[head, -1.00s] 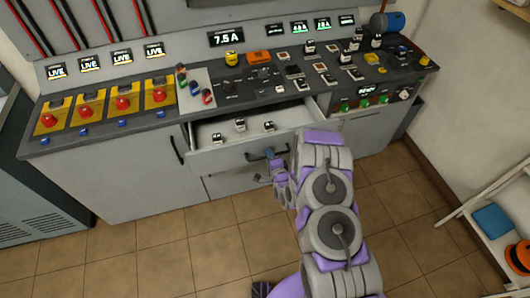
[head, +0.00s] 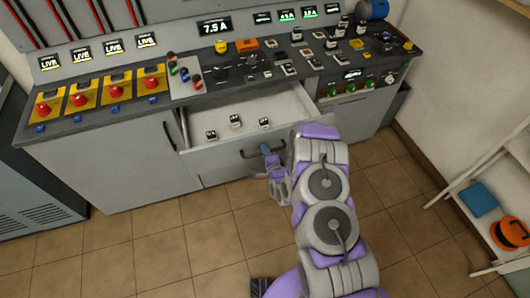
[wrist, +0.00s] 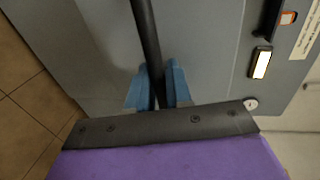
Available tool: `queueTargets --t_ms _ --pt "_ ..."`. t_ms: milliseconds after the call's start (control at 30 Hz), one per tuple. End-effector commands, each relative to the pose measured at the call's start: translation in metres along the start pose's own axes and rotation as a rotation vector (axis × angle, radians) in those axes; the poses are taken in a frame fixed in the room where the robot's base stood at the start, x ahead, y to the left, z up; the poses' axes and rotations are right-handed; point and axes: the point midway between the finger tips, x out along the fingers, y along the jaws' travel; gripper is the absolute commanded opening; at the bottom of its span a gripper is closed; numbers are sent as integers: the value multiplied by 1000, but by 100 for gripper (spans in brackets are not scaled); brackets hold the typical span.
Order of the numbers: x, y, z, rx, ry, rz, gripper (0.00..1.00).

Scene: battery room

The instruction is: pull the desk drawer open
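The desk drawer (head: 222,160) stands pulled out from under the control desk, with its inside showing. Several small black-and-white blocks (head: 236,121) sit in it. Its dark bar handle (head: 250,153) is on the drawer's front; it also shows in the wrist view (wrist: 147,40), running down between the fingers. My gripper (head: 268,152) is at the handle. In the wrist view my gripper's blue fingers (wrist: 158,88) are on either side of the bar and close against it. My arm hides the drawer's right front corner.
The control desk (head: 92,168) has red buttons, switches and lit displays on top. A closed cabinet door with a dark handle (head: 169,137) is left of the drawer. A white shelf (head: 462,207) with a blue box and an orange reel stands at right. Tiled floor (head: 150,248) in front is clear.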

Motion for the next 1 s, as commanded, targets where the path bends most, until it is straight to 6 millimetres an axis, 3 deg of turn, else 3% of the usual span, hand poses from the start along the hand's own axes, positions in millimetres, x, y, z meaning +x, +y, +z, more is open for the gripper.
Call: queueTargets --t_ms 167,533,1000 --pt "-2 3 -1 1 3 7 34" --pt "-11 1 -1 1 2 4 34" --pt "-94 1 -1 3 3 8 34"
